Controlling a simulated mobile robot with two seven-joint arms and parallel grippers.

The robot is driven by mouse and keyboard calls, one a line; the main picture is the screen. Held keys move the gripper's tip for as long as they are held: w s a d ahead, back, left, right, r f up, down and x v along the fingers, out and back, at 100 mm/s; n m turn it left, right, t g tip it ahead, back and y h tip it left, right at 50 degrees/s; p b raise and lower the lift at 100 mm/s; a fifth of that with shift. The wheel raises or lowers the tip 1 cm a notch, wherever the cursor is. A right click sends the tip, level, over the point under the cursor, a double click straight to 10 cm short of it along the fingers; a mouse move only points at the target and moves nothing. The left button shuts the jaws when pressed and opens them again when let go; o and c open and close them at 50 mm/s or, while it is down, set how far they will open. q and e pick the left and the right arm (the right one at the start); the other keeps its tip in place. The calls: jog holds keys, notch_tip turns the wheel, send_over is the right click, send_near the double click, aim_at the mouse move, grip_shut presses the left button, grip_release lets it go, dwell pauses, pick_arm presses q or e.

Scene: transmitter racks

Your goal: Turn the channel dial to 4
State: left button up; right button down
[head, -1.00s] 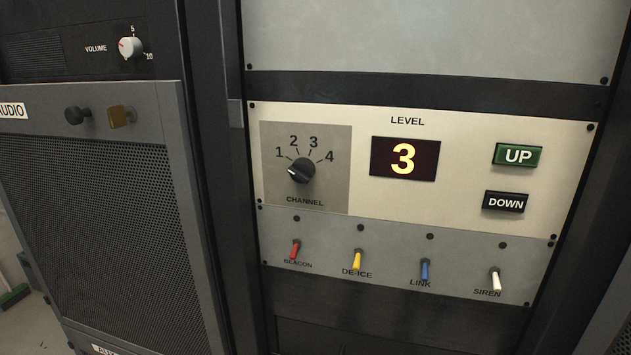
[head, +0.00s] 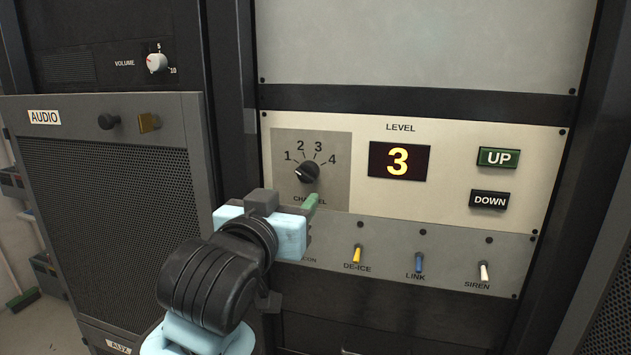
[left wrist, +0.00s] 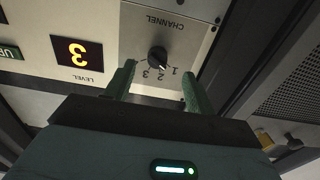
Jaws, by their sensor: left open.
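The channel dial (head: 307,172) is a round black knob on a grey square plate, with 1, 2, 3 and 4 printed in an arc above it. Its white mark points left, toward 1. It also shows in the left wrist view (left wrist: 158,58), upside down, with the mark near 1. My left gripper (head: 312,200) is in front of the panel, just below the dial. It is open and empty. In the left wrist view its green fingers (left wrist: 158,75) appear on either side of the dial's line, short of the knob. My right gripper is not in view.
Right of the dial are a level display (head: 399,161) reading 3, a green UP button (head: 497,157) and a black DOWN button (head: 489,199). Coloured switches, including a yellow one (head: 357,253), stick out below. My left arm hides the BEACON switch. A speaker rack (head: 110,200) stands at left.

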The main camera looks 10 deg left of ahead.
aim_at(304, 177)
pick_arm(q)
jog(key=shift+w+d+r, duration=0.1)
jog(key=shift+w+r, duration=0.1)
jog(key=shift+w, duration=1.05)
jog(key=shift+w+d+r, duration=0.1)
jog(key=shift+w+r, duration=0.1)
jog(key=shift+w, duration=1.05)
jog(key=shift+w+r, duration=0.2)
jog(key=shift+w, duration=1.05)
jog(key=c, duration=1)
